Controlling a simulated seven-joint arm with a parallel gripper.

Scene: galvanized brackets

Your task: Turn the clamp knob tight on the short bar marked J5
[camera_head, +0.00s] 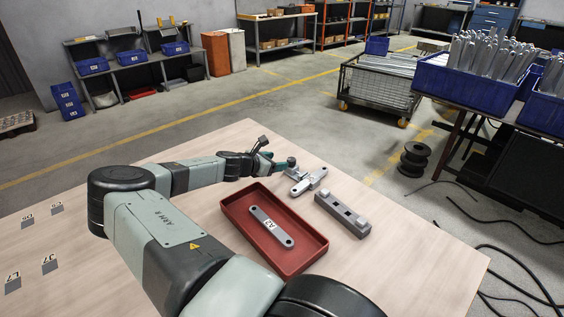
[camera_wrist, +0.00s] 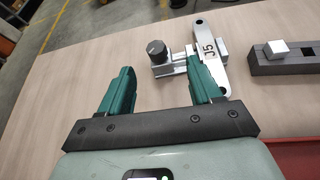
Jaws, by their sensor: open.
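The short bar marked J5 (camera_wrist: 211,58) is a light metal strip with a hole near its far end, held in a metal clamp (camera_wrist: 173,68). The clamp's dark round knob (camera_wrist: 155,47) stands left of the bar. In the head view the clamp with its bar (camera_head: 308,180) sits on the wooden table beyond the red tray, with the knob (camera_head: 291,161) at its far left. My gripper (camera_wrist: 160,72) is open and empty, its green fingers either side of the knob's line. The right finger overlaps the clamp in the picture; contact cannot be told. My gripper also shows in the head view (camera_head: 272,161).
A red tray (camera_head: 236,222) holds another labelled bar (camera_head: 271,226). A grey slotted block (camera_head: 343,213) stands right of it, also at the right in the wrist view (camera_wrist: 285,58). Several label tags lie at the table's left. The table's far edge is close behind my gripper.

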